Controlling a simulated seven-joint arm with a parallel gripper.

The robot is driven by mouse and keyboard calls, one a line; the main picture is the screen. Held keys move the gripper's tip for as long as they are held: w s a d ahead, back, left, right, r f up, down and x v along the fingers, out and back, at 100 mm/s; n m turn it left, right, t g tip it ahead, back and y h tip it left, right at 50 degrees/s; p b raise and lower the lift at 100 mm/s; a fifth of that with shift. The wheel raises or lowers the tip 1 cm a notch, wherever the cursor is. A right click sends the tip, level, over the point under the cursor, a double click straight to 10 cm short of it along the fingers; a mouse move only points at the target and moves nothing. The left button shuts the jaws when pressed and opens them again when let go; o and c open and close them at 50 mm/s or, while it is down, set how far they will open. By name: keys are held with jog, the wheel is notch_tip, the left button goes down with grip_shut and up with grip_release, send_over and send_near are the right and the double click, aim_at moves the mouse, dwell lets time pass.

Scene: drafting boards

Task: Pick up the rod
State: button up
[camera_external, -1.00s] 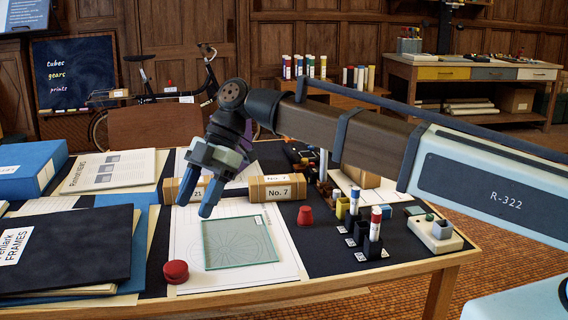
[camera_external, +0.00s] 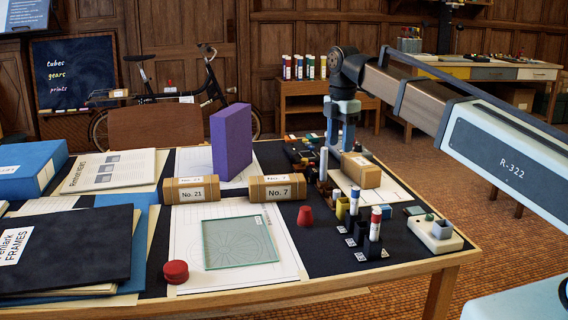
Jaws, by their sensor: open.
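A slim pale grey rod (camera_external: 323,164) stands upright among small brown blocks on the dark board, right of the middle of the table. It is the likeliest rod in view; capped tubes, one with a red top (camera_external: 375,223) and one with a blue top (camera_external: 354,200), stand upright in dark holders nearer the front. My gripper (camera_external: 341,147) points down with its blue fingers apart and empty. In the picture it is just above and right of the pale rod. How far it is from the rod in depth I cannot tell.
A purple box (camera_external: 231,143) stands upright behind boxes labelled No. 21 (camera_external: 191,189) and No. 7 (camera_external: 277,188). A cardboard box (camera_external: 360,170) lies right of the rod. A glass plate (camera_external: 239,242), a red knob (camera_external: 175,271) and a switch box (camera_external: 435,236) are at the front.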

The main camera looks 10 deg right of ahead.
aim_at(337, 190)
jog(key=shift+f, duration=6.85)
jog(key=shift+c, duration=0.3)
grip_shut()
